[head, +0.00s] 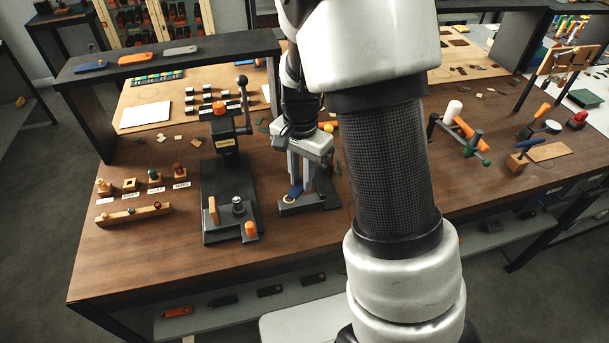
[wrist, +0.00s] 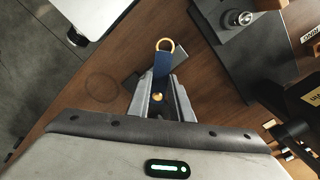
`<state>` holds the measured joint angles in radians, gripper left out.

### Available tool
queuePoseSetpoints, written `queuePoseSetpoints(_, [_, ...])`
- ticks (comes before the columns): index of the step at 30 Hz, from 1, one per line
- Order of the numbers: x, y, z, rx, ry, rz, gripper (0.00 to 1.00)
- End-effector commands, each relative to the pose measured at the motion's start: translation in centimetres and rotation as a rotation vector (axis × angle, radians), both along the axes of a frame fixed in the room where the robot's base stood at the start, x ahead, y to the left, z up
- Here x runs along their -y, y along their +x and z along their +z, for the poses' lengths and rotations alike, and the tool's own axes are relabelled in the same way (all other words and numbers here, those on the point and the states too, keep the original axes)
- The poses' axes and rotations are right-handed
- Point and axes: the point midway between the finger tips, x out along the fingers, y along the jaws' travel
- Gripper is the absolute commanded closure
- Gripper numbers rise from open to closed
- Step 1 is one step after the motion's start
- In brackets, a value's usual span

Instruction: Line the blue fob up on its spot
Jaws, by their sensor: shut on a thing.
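The blue fob (wrist: 162,65) is a flat strap with a brass ring (wrist: 165,45) at its far end. My gripper (wrist: 161,88) is shut on the strap, with the ring end pointing out past the fingertips in the wrist view. In the head view the fob (head: 296,190) hangs between the fingers of my gripper (head: 297,183), low over a small dark plate (head: 312,205) on the bench. The plate (wrist: 148,58) is partly hidden behind the fob and fingers in the wrist view. I cannot tell whether the fob touches it.
A dark stamping press (head: 228,195) with an upright lever stands just left of my gripper. Stamps on wooden blocks (head: 154,181) and a wooden rail (head: 132,214) lie further left. A raised shelf (head: 215,47) holds fobs behind. The bench front (head: 160,265) is clear.

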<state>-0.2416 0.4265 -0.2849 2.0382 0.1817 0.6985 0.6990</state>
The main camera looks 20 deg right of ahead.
Motion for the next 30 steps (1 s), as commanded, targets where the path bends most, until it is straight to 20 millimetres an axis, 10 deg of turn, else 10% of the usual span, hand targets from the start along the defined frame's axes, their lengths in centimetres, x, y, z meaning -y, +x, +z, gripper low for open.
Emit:
queuePoseSetpoints(10, [0.00, 0.55, -0.16, 0.002, 0.002, -0.651, 0.97])
queuePoseSetpoints(30, [0.00, 0.54, -0.66, -0.003, 0.001, -0.715, 0.97])
